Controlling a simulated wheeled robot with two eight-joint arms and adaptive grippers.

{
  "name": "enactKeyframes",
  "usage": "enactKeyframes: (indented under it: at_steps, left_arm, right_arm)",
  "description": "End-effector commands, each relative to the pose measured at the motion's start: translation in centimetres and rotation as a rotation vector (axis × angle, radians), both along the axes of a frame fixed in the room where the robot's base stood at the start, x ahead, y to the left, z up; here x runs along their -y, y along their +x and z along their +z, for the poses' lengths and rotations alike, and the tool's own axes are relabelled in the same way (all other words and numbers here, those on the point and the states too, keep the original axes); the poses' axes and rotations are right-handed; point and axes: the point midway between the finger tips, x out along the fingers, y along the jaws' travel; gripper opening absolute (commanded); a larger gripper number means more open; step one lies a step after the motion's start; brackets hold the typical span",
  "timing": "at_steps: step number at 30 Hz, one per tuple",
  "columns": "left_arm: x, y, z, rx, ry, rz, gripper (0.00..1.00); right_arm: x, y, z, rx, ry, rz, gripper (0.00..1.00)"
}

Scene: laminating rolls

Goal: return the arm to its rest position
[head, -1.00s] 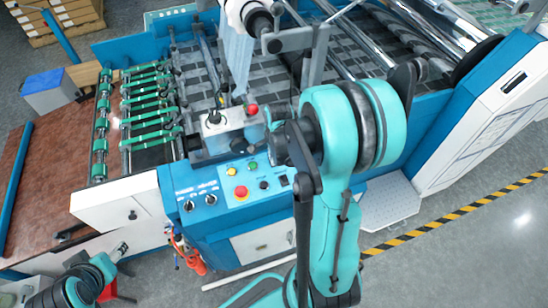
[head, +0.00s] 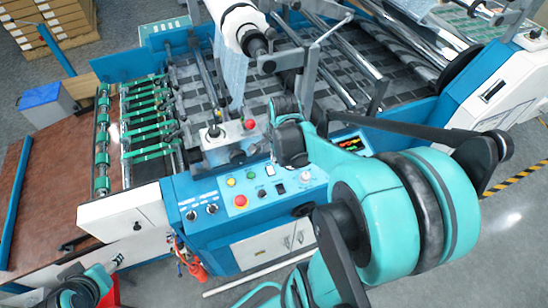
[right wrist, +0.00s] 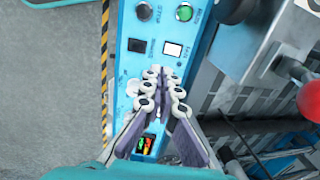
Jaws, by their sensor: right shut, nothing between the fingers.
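My right arm (head: 385,215) shows large in the head view, its teal elbow at lower right and its forearm reaching to the control console. Its wrist (head: 290,143) is above the back of the console, and the fingers are hard to make out there. In the right wrist view my right gripper (right wrist: 160,80) is shut and empty, its pads together over the blue control panel (right wrist: 165,28). I cannot tell how far above the panel it is. Part of my left arm (head: 85,288) shows at the bottom left; the state of its gripper is unclear.
The laminating machine fills the middle, with a console (head: 225,200), a red button (head: 250,125), a white film roll (head: 240,28) and steel rollers. A brown table (head: 50,190) is at left. Grey floor is open at lower right, with a yellow-black stripe (head: 515,180).

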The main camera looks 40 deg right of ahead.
Motion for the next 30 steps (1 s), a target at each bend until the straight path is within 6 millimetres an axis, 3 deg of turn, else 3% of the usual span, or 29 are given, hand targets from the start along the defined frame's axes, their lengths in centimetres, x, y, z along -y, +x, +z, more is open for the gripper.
enactKeyframes:
  at_steps: [20,23,30]
  left_arm:
    - [0.0,0.0,-0.5,0.0,0.0,0.0,0.56]
    - [0.0,0.0,-2.3,0.0,0.0,0.0,0.56]
    - [0.0,0.0,-9.8,0.0,0.0,0.0,0.56]
  right_arm:
    - [-0.5,0.0,-0.1,0.006,-0.01,0.038,0.0]
    - [-2.2,-0.1,-0.9,0.032,-0.052,0.197,0.0]
    - [-10.1,-1.3,-4.5,0.151,-0.313,0.973,0.0]
